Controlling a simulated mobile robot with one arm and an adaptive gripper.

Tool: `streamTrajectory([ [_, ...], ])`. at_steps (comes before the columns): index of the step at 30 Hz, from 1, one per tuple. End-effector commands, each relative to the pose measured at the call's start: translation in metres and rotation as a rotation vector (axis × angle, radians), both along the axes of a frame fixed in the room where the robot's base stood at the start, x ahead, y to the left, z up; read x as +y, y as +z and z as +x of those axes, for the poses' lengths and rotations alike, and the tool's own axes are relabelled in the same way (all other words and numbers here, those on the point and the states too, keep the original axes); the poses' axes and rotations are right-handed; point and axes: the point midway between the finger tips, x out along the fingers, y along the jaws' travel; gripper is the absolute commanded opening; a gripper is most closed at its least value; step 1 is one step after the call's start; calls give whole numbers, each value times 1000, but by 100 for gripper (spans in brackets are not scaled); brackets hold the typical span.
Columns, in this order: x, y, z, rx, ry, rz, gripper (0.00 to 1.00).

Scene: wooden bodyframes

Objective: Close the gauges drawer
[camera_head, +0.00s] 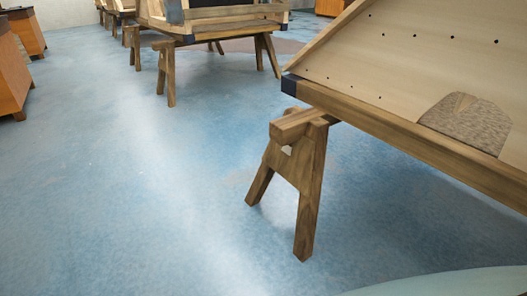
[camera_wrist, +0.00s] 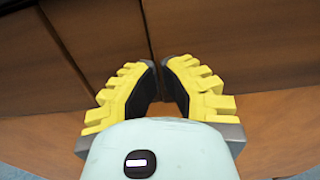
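My gripper (camera_wrist: 159,64) shows in the wrist view, with yellow ridged fingers and dark pads. A narrow gap is visible between the fingertips, and nothing is held in it. Beyond the fingertips are brown wooden fronts (camera_wrist: 95,35) with dark seams between them. A lighter orange-brown wooden surface (camera_wrist: 275,125) lies below them. I cannot tell which front, if any, belongs to the gauges drawer, or whether the fingertips touch the wood. No drawer or gripper is recognizable in the head view.
In the head view, a wooden trestle (camera_head: 297,165) supports a large wooden frame (camera_head: 400,60) at right. Another trestle-borne frame (camera_head: 215,28) stands farther back. Orange-brown cabinets (camera_head: 10,75) stand at the left edge. The blue floor (camera_head: 130,190) is clear at centre left.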

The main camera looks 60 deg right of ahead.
Motion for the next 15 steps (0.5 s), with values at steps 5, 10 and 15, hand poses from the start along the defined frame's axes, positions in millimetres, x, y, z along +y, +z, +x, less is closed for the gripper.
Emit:
streamTrajectory([
  [5,7,-1,1,0,4,-1,0],
  [10,8,-1,1,1,5,-2,0],
  [15,8,-1,1,1,5,-3,0],
])
